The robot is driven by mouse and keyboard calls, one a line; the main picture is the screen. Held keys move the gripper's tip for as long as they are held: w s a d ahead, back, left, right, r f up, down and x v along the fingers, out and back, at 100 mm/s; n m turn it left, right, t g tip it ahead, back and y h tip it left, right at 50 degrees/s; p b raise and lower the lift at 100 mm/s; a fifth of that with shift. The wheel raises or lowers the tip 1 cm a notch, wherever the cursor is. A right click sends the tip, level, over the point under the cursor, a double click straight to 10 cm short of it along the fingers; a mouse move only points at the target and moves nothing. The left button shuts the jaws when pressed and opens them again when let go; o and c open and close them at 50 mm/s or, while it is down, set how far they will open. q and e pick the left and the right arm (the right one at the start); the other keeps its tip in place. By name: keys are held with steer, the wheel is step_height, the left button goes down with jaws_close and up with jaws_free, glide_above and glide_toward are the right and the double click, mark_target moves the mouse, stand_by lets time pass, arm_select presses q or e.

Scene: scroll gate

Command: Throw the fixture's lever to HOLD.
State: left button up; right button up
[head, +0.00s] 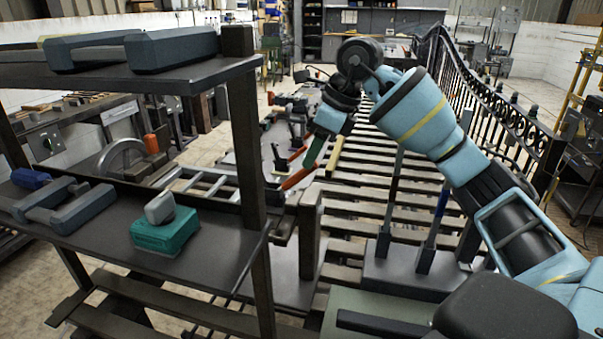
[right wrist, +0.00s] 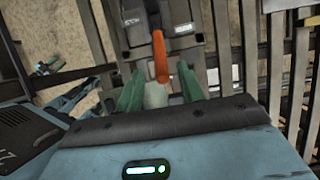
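The fixture is a dark box (right wrist: 127,25) at the top of the right wrist view, with a small label (right wrist: 183,29) too small to read. Its orange lever (right wrist: 160,58) points toward my right gripper (right wrist: 159,88). The green fingers stand apart, one on each side of the lever's near end; I see no clear contact. A pale rounded piece shows between the fingers, below the orange part. In the head view my right gripper (head: 318,160) reaches down past the slatted surface, near an orange bar (head: 297,178). I cannot read which position the lever is in. My left gripper is not in view.
A dark shelf rack (head: 250,150) stands at left, holding grey handled pieces (head: 70,205) and a teal block (head: 166,232). Slatted rails (head: 350,195) lie beneath my right arm. Upright levers on a grey base (head: 405,275) and an iron gate (head: 480,95) stand at right.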

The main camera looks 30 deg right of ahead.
mark_target(302, 179)
steer(key=x, duration=0.6)
steer(key=shift+w+a+f, duration=0.1)
steer(key=shift+w+f, duration=0.05)
steer(key=shift+f, duration=0.1)
steer(key=shift+c, duration=0.2)
jaws_close()
